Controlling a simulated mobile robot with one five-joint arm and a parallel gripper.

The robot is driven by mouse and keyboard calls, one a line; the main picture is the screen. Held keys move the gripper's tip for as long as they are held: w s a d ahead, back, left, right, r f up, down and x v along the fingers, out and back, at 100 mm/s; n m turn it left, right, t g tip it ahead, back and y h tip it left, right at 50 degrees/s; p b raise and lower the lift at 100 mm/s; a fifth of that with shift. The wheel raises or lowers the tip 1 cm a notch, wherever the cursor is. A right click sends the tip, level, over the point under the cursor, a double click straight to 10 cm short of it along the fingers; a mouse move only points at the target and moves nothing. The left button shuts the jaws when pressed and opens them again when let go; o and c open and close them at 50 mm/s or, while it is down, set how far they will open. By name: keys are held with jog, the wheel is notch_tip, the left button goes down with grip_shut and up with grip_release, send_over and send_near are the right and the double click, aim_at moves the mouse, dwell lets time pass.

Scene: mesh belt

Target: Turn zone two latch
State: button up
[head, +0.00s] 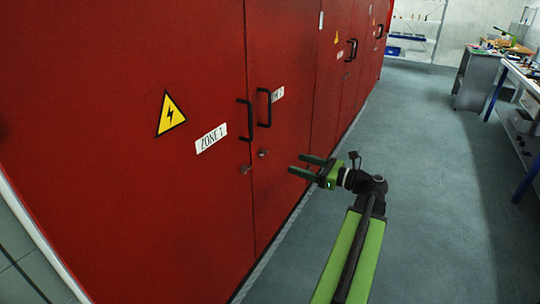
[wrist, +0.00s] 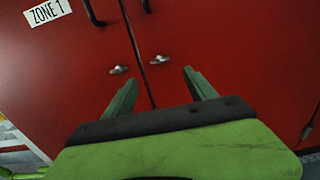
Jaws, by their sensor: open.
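Two small metal latches sit below the black handles of the near red cabinet: the left latch (head: 245,169) on the door labelled ZONE 1 (head: 211,138), the right latch (head: 263,153) on the door beside it. They also show in the wrist view as the left latch (wrist: 119,69) and right latch (wrist: 159,60). No readable ZONE 2 label shows; a label farther along (head: 340,55) is too small to read. My green gripper (head: 301,166) is open and empty, to the right of the latches and apart from them. In the wrist view its fingers (wrist: 160,78) point toward the cabinet doors.
The red cabinets run away along the left, with black handles (head: 264,108) standing out and a farther handle pair (head: 351,49). Grey floor (head: 420,140) is clear on the right. Workbenches (head: 480,75) stand at the far right, and shelves (head: 410,35) are at the back.

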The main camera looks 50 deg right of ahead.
aim_at(266, 153)
jog(key=x, duration=1.2)
jog(key=shift+c, duration=0.3)
jog(key=c, duration=1.2)
jog(key=shift+w, duration=0.1)
jog(key=shift+c, duration=0.6)
